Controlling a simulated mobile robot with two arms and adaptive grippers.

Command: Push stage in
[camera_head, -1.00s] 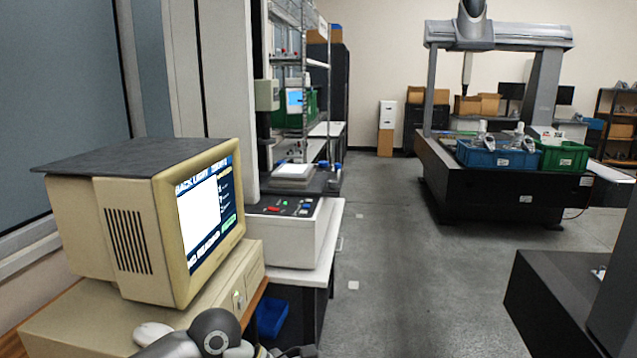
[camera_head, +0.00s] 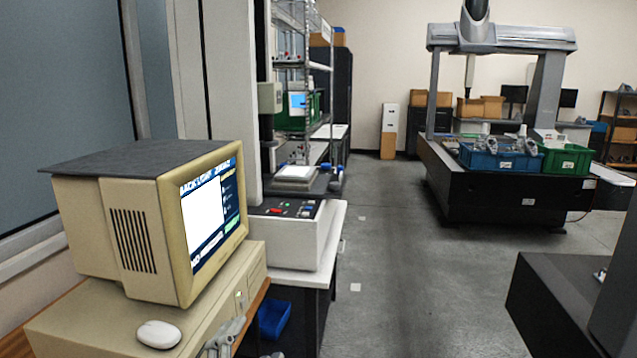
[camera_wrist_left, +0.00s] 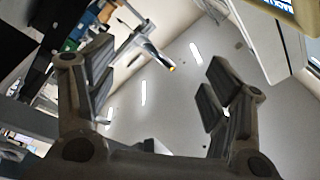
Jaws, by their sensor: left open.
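The stage (camera_head: 297,177) appears to be the dark flat platform with a pale plate on it, on the measuring machine behind the computer monitor. Blue-tipped fittings show at its right side. My left gripper (camera_head: 225,340) is only partly visible at the bottom edge of the head view, in front of the beige computer case and well apart from the stage. In the left wrist view, my left gripper (camera_wrist_left: 155,88) has its fingers spread with nothing between them; ceiling lights show beyond. The stage cannot be made out there. My right gripper is in neither view.
The beige monitor (camera_head: 150,220) and white mouse (camera_head: 159,334) are close on the left. The machine's control panel (camera_head: 286,208) sits below the stage. A gantry machine (camera_head: 500,165) with blue and green bins stands at the right. The floor aisle (camera_head: 390,260) is clear.

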